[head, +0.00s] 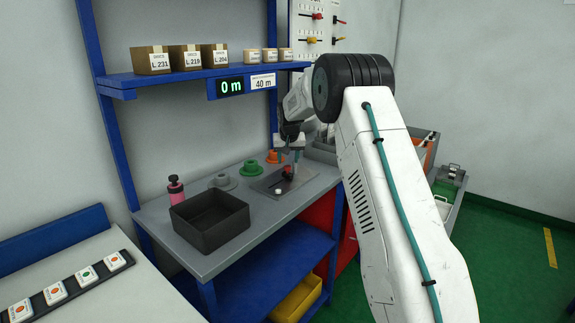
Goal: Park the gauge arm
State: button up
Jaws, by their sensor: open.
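A grey metal plate (264,184) lies on the grey bench top, with a small white knob-like piece (278,190) on it. A small red part (287,173) stands on the plate, just under my gripper; it may belong to the gauge arm, but I cannot tell. My gripper (288,160) points down over the plate with its fingers apart. My wrist and the fingers hide part of what is there, and I cannot tell whether a finger touches the red part. A display (230,87) above reads 0 m, beside a 40 m label (263,81).
A dark open bin (189,234), a pink bottle (175,188) and grey (223,182), green (251,168) and orange (273,157) flanged pieces stand on the bench. A blue shelf (180,76) with several boxes runs above. Grey containers stand at the right.

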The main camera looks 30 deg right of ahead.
aim_at(288, 167)
jog(key=shift+x, duration=1.75)
jog(key=shift+c, duration=0.3)
grip_shut()
jog(key=shift+s, duration=0.1)
